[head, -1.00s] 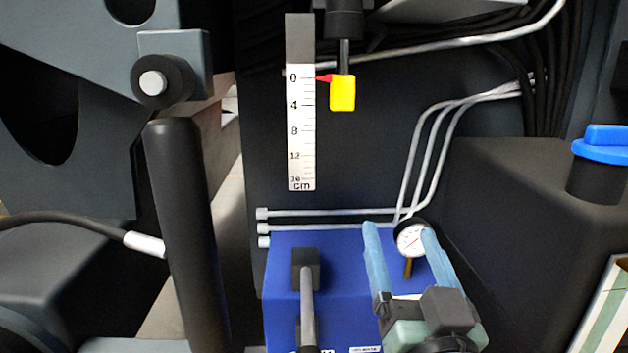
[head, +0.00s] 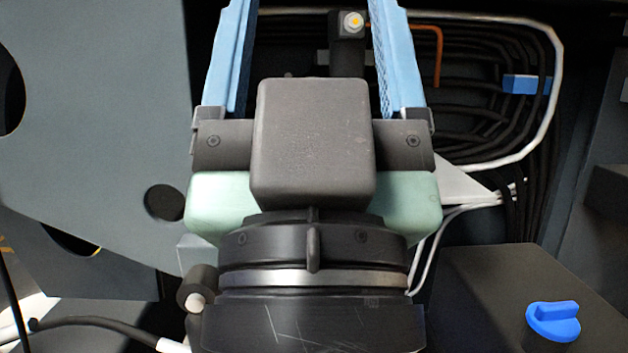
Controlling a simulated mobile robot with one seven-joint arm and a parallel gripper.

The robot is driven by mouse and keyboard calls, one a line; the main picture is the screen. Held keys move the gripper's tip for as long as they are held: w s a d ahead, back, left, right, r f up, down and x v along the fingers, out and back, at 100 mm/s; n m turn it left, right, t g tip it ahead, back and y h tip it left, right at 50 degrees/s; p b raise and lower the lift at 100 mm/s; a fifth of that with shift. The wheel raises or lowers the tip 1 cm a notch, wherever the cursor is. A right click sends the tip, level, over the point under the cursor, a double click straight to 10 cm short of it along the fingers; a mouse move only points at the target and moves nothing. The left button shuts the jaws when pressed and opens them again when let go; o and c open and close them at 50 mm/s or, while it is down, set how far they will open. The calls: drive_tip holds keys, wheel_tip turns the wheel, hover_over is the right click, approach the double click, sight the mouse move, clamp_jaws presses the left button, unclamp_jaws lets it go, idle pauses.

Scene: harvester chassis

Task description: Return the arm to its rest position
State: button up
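My gripper (head: 308,50) fills the middle of the head view, close to the camera and pointing up the picture. Its two blue fingers stand wide apart with nothing between them that they touch, so it is open. A black fitting with a yellow-centred silver tip (head: 352,22) shows between the fingers, farther back. My gripper and wrist hide the middle of the chassis behind them, including where the scale, gauge and blue block showed earlier.
A grey plate with round holes (head: 100,120) stands at the left. A dark tank with a blue cap (head: 553,321) is at the lower right. Black cables (head: 500,60) and a pale bent pipe (head: 553,90) run at the upper right. A hose (head: 100,322) crosses the lower left.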

wheel_tip(320, 180, up, 20)
drive_tip(key=p, duration=1.8)
drive_tip(key=shift+r, duration=0.25)
drive_tip(key=shift+f, duration=0.1)
